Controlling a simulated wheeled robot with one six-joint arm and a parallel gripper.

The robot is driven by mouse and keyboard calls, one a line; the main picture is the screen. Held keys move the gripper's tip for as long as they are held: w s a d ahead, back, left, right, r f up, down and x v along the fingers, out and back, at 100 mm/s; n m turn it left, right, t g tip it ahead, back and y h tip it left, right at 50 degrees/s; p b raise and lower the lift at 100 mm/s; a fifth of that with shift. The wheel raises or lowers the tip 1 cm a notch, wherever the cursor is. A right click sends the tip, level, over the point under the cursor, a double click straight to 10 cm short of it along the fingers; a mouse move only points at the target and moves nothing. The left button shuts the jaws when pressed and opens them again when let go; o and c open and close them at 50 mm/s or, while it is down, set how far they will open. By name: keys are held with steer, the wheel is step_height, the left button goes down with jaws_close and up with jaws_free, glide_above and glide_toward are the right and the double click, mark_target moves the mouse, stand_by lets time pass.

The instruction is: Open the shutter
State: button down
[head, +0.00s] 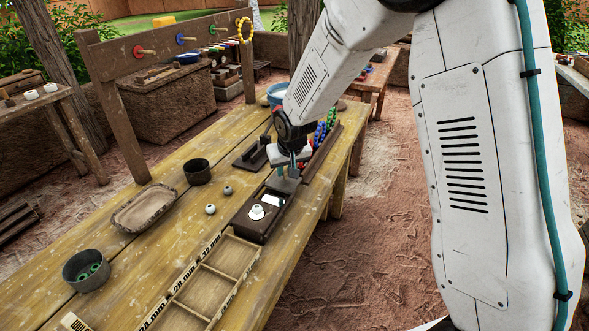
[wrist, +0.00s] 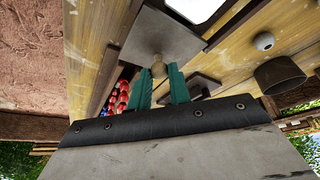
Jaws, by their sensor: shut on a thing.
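A dark wooden box (head: 250,222) lies on the yellow plank table, with a pale panel and a small white round piece showing on its near part. A flat grey plate (head: 282,184), which looks like the shutter, sits at the box's far end. In the wrist view the grey shutter plate (wrist: 150,35) carries a small brownish knob (wrist: 158,68). My gripper (head: 289,170) is over the plate, its teal fingers (wrist: 160,78) shut on the knob. The white panel (wrist: 196,8) is partly cut off at the top of the wrist view.
A dark cup (head: 197,172), a shallow tray (head: 145,207) and two small balls (head: 210,209) stand left of the box. A divided tray (head: 205,290) lies in front. Strings of coloured beads (head: 320,134) are close beside my gripper, with a dark fixture (head: 250,158) left.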

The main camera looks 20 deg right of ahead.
mark_target(289, 187)
steer(key=c, duration=1.3)
jaws_free()
steer(key=v, duration=0.7)
steer(key=shift+s+r, duration=0.2)
steer(key=shift+r, duration=0.15)
